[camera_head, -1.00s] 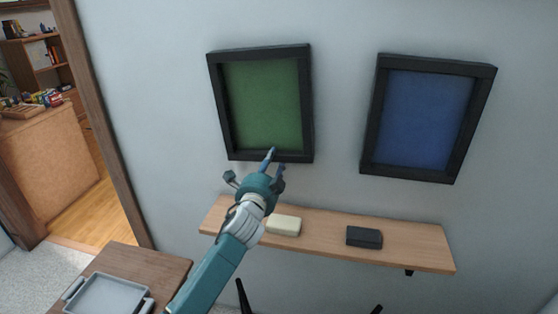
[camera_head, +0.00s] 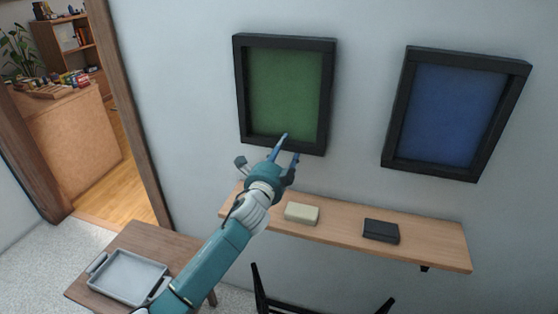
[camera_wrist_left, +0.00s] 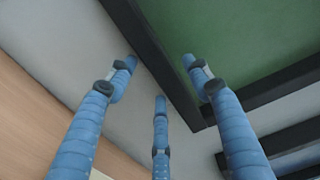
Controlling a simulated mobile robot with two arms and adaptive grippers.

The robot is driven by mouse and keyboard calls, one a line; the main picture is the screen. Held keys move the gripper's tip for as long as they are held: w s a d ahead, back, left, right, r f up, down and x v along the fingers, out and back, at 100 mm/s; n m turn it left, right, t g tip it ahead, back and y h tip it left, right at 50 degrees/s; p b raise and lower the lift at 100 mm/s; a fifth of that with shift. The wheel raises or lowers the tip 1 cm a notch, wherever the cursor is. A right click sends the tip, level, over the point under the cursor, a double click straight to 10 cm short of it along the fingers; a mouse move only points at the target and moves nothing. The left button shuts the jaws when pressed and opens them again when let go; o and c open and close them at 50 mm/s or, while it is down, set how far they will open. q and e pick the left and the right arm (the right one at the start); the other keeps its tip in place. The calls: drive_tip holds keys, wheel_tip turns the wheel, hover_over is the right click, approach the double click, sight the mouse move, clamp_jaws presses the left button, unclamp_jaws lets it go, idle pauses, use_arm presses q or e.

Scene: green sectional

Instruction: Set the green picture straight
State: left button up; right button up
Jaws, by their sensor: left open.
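The green picture (camera_head: 285,95) in its black frame hangs on the wall in the head view. It looks close to level, but the slanted view does not settle this exactly. My left gripper (camera_head: 290,146) is open at the frame's bottom edge, right of its middle, with fingertips overlapping that edge in view. In the left wrist view, the spread fingers (camera_wrist_left: 160,85) surround part of the black frame, with the green panel (camera_wrist_left: 230,40) behind the right finger. Contact cannot be told. My right gripper is not in view.
A blue picture (camera_head: 444,115) hangs to the right. Below, a wooden shelf (camera_head: 345,232) holds a cream block (camera_head: 302,213) and a dark box (camera_head: 381,231). A grey tray (camera_head: 127,277) lies on a brown table (camera_head: 146,243) at lower left. A doorway opens at left.

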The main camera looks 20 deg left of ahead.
use_arm(q)
drive_tip(key=s, duration=1.1)
drive_tip(key=shift+s+d, duration=0.15)
drive_tip(key=shift+s, duration=0.05)
drive_tip(key=shift+f, duration=0.1)
